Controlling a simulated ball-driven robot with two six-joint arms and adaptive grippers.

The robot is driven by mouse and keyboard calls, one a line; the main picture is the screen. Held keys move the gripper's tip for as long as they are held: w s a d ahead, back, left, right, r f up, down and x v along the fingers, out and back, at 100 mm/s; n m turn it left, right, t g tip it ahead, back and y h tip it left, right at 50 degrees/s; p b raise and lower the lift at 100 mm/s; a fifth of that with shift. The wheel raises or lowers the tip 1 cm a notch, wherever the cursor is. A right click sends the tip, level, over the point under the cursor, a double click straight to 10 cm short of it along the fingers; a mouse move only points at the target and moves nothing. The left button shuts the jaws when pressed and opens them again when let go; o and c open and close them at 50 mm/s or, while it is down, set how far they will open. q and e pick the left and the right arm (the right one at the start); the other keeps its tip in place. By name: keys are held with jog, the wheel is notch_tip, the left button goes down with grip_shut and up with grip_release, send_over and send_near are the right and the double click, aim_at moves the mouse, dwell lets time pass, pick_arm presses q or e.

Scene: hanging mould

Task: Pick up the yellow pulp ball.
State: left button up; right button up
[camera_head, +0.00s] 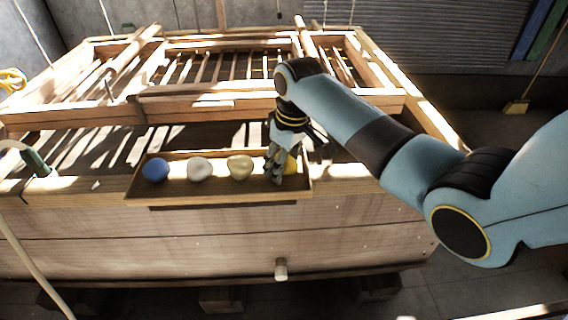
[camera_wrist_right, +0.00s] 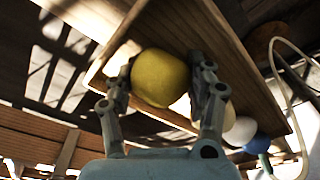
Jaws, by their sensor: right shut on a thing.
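The yellow pulp ball (camera_wrist_right: 160,78) sits between the two fingers of my right gripper in the right wrist view, with a finger against each side. In the head view only a part of the yellow ball (camera_head: 291,164) shows behind the fingers. My right gripper (camera_head: 275,172) points down at the right end of a shallow wooden tray (camera_head: 220,198) and is shut on the ball. I cannot tell whether the ball touches the tray floor. My left gripper is not in view.
A cream ball (camera_head: 239,167), a whitish ball (camera_head: 199,169) and a blue ball (camera_head: 155,170) lie in the tray to the left. A slatted wooden frame (camera_head: 200,102) lies behind it on the big wooden vat (camera_head: 200,240). A pale hose (camera_head: 27,250) hangs at left.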

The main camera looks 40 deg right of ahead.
jog(key=c, duration=0.4)
jog(key=shift+r, duration=0.1)
